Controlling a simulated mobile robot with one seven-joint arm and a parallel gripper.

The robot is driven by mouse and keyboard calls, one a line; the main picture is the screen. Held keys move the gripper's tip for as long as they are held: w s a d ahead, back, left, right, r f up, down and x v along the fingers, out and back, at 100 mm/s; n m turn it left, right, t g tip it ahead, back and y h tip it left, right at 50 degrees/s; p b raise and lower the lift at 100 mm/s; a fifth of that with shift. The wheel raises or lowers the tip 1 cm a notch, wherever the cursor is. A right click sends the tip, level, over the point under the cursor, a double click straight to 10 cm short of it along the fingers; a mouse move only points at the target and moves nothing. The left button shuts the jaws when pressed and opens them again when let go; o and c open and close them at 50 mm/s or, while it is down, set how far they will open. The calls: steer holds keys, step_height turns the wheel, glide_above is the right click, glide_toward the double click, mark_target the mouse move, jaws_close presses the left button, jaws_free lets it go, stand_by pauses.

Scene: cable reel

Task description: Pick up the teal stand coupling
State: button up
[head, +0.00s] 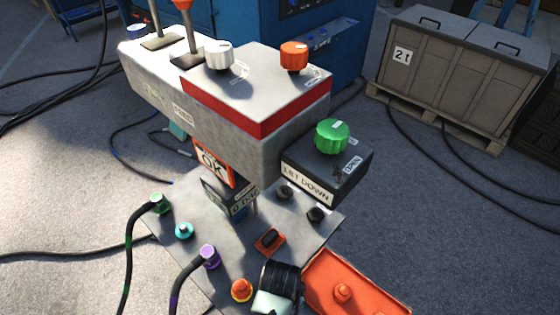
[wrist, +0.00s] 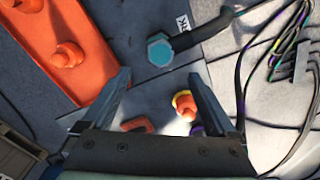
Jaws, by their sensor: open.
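The teal coupling (wrist: 160,51), a six-sided piece on the end of a thick black hose, shows in the wrist view just beyond my fingertips. My gripper (wrist: 158,73) is open and empty, with one dark finger on each side of the line to the coupling. I cannot tell how far the fingertips are from it. In the head view I cannot make out this loose coupling. There a small teal fitting (head: 184,230) without a hose sits on the stand's plate, between the hosed green fitting (head: 158,203) and purple fitting (head: 208,256).
An orange tray (wrist: 40,52) with orange knobs lies left of the coupling in the wrist view. An orange knob on a yellow ring (wrist: 184,104) stands near the right finger. Dark cables (wrist: 247,75) run at the right. The control box (head: 215,115) rises behind the plate.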

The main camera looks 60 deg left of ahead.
step_height(320, 180, down, 3)
steer(key=shift+r, duration=0.1)
steer(key=f, duration=0.4)
steer(key=shift+s+d+f+b, duration=0.15)
steer(key=shift+d+b, duration=0.15)
steer(key=shift+f, duration=0.5)
jaws_close()
